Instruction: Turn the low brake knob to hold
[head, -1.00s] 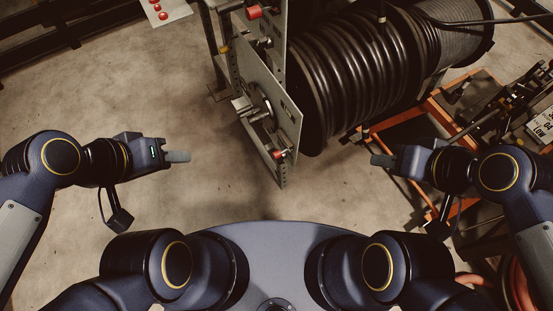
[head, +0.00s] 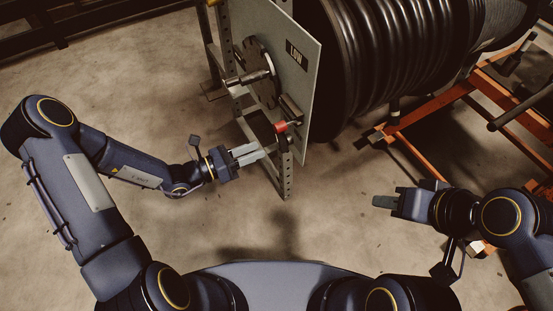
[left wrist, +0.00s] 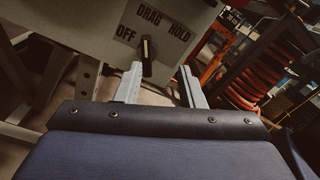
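In the left wrist view, a black brake knob (left wrist: 147,58) stands on a grey panel (left wrist: 90,30) lettered OFF, DRAG and HOLD. Its handle points up in the picture, near DRAG; the exact setting is hard to tell. My left gripper (left wrist: 162,72) is open and empty, with the knob showing between its fingers nearer the left one. I see no clear contact. In the head view, my left gripper (head: 262,150) reaches toward the stand below the plate marked LOW (head: 297,52); the knob's face is not clear there. My right gripper (head: 380,201) is far from the panel, finger gap unclear.
A red-tipped part (head: 281,127) is on the stand just above my left fingers. A perforated upright (head: 286,175) stands beside them. A large black hose reel (head: 385,60) is behind the plate, with an orange frame (head: 430,120) to its right. The floor left is clear.

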